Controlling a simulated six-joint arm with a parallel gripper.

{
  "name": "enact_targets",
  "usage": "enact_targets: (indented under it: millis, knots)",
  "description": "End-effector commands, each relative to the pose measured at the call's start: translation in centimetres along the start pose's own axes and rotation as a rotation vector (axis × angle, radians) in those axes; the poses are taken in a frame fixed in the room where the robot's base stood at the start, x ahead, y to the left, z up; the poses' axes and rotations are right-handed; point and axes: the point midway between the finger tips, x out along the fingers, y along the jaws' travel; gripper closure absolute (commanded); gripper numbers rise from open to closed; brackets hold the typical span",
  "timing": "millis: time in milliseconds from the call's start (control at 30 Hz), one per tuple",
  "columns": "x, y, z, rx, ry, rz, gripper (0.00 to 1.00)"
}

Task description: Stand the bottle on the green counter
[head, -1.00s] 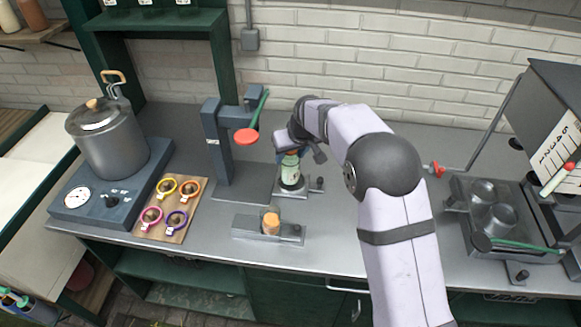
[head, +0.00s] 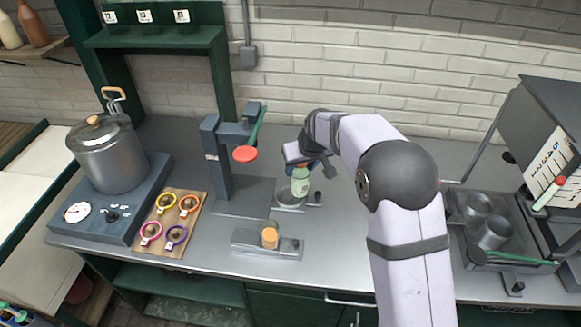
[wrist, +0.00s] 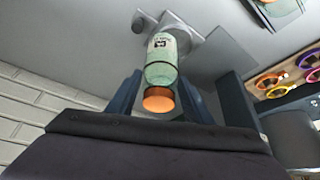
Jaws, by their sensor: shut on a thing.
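The bottle (head: 300,184) is pale green with a label and an orange cap. It is upright over the small grey plate stand (head: 284,204) in the head view; I cannot tell if its base touches the stand. My gripper (head: 303,163) is around its top. In the wrist view the bottle (wrist: 161,62) has its orange cap (wrist: 158,99) between the two fingers of my gripper (wrist: 157,92), which is shut on it. No green counter top is clear: the worktop (head: 215,258) is grey, above green cabinets (head: 285,305).
A press with a red disc (head: 245,154) stands left of the bottle. An orange-filled jar (head: 269,236) sits on a fixture in front. A pot (head: 105,155) and a board of coloured rings (head: 167,225) are left. A metal rack (head: 500,255) is right. A pale counter (head: 30,190) lies far left.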

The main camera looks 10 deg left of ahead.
Motion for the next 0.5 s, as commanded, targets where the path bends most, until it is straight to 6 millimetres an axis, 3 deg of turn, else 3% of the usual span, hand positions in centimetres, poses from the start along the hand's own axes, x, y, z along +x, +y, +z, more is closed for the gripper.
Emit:
enact_targets:
  millis: [267,500]
  knots:
    - [-4.9,5.5,4.2,0.13,0.003,0.063,0.74]
    - [-9.7,9.9,10.4,0.269,0.004,0.131,0.74]
